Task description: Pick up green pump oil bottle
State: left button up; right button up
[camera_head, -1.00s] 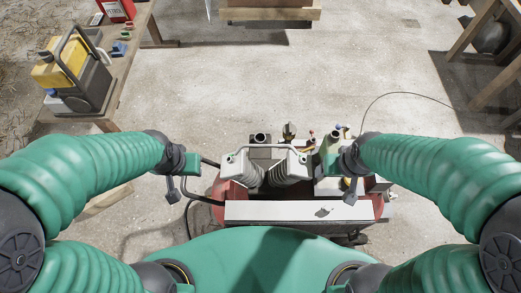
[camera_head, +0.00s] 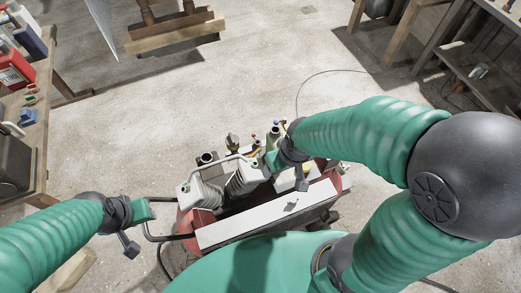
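The finger gaps of both grippers are not clear.
The red unit carries a white panel (camera_head: 268,214) and a grey two-cylinder part with a handle (camera_head: 206,190). A bench with a red jug (camera_head: 14,68) is at the left edge. Wooden furniture (camera_head: 420,35) is at upper right. A thin cable (camera_head: 299,92) lies on otherwise open floor.

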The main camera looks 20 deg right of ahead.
aim_at(275, 135)
jog(key=k+l+u, duration=0.35)
jog(key=l, duration=0.15)
jog(key=k+l+u, duration=0.7)
jog(key=i+l, duration=0.05)
jog(key=l, duration=0.05)
